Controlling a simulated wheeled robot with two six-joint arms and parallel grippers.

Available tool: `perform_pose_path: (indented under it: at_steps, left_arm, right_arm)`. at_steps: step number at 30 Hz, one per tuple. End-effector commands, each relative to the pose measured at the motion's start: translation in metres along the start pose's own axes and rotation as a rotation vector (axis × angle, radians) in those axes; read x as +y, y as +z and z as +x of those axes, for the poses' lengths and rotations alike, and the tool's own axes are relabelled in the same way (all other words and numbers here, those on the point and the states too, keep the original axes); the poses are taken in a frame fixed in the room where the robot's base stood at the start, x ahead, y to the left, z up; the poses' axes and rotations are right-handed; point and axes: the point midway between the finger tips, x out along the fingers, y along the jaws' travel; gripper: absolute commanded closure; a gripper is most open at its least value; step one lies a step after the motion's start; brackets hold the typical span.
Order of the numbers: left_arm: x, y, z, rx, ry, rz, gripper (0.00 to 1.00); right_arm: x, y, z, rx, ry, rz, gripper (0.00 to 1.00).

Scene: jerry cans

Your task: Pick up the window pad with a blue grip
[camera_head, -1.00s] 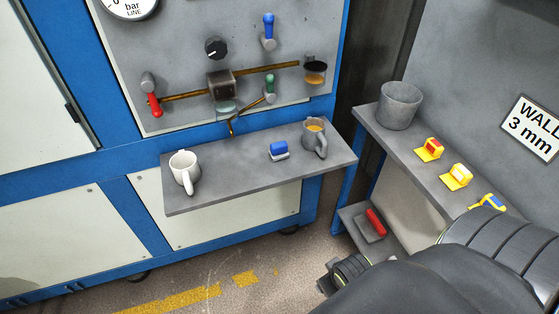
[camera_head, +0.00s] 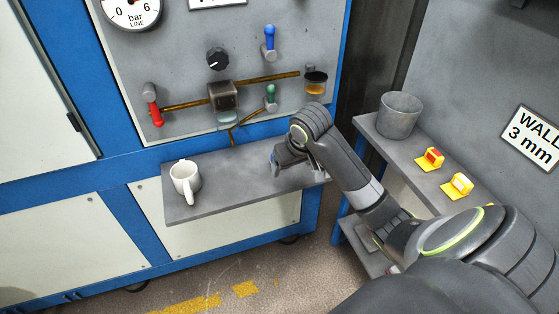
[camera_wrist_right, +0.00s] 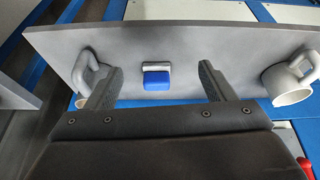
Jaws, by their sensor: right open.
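The window pad with a blue grip (camera_wrist_right: 156,79) lies on the grey shelf (camera_wrist_right: 215,45) in the right wrist view. It has a pale base under a blue block. My right gripper (camera_head: 284,165) is over the shelf, open and empty. In the right wrist view the pad appears between its two spread fingers (camera_wrist_right: 160,76), clear of both. I cannot tell how far above the pad the fingertips are. My left gripper is not in view.
A white mug (camera_head: 185,179) stands at the shelf's left end. A grey mug (camera_wrist_right: 92,78) stands on the pad's other side. A side shelf holds a grey bucket (camera_head: 398,114), a red-topped yellow block (camera_head: 430,158) and a white-topped yellow block (camera_head: 459,185). Valve handles are above the shelf.

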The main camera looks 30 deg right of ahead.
Motion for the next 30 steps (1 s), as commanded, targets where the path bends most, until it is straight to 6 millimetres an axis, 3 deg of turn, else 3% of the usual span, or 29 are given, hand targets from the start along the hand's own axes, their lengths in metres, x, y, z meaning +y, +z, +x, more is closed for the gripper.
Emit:
perform_pose_path:
  at_steps: [1,4,8,11,17,30]
  left_arm:
    - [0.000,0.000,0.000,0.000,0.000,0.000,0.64]
    - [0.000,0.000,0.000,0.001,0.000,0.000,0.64]
    - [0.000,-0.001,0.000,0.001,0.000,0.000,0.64]
    - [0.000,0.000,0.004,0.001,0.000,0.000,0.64]
    - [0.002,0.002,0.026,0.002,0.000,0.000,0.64]
    - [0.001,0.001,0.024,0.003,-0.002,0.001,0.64]
  right_arm:
    - [0.003,-0.021,-0.012,0.011,0.005,0.016,0.24]
    - [0.007,-0.046,-0.031,0.015,0.005,0.045,0.24]
    - [0.010,-0.065,-0.046,0.017,0.005,0.070,0.24]
    - [0.011,-0.069,-0.046,0.016,0.005,0.080,0.24]
    - [0.011,-0.068,-0.020,0.016,0.004,0.080,0.24]
    - [0.012,-0.072,0.062,0.015,0.004,0.080,0.24]
